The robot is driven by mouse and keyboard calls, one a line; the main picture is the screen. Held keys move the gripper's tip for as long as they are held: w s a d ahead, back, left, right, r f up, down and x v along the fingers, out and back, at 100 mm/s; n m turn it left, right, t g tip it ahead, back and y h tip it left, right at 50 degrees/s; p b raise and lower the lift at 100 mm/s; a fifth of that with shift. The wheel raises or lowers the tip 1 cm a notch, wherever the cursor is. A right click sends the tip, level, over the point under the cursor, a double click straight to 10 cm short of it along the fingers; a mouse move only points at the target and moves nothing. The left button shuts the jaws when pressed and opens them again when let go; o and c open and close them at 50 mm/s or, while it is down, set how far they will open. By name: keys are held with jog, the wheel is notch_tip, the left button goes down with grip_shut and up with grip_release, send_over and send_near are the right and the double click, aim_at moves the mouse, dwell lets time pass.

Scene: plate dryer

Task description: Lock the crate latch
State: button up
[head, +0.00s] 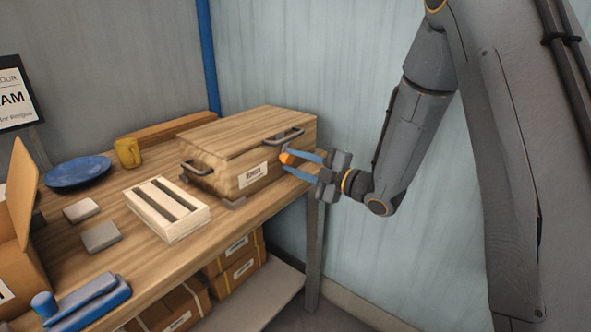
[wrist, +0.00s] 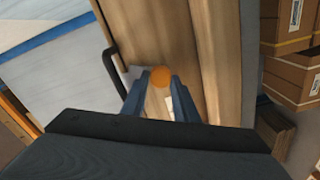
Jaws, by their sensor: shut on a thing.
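The crate (head: 222,150) is a closed wooden box with dark metal handles and a white label, standing at the far right of the workbench. An orange knob (head: 287,158), which looks like the latch, sits on the crate's side facing my arm. My gripper (head: 293,163) has its blue fingers at this knob, one on each side, and is shut on it. In the wrist view the orange knob (wrist: 160,77) shows between the fingertips (wrist: 160,83), against the crate's wood (wrist: 150,35). The latch's exact position is partly hidden by the fingers.
On the workbench (head: 150,262) are a white slatted rack (head: 166,207), a blue plate (head: 78,172), a yellow mug (head: 128,152), grey blocks (head: 101,236), an open cardboard box (head: 22,225) and a blue tool (head: 85,303). Cardboard boxes (head: 238,268) sit below. A wall stands behind.

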jog(key=n+b, duration=0.4)
jog(key=shift+f+n+b, duration=0.1)
jog(key=shift+n+b, duration=0.2)
jog(key=shift+n, duration=0.1)
dwell(0.5)
jog(key=o, duration=1)
jog(key=shift+o, duration=0.2)
jog(key=v, duration=0.7)
jog(key=shift+s+d+b, duration=0.3)
jog(key=shift+b, duration=0.15)
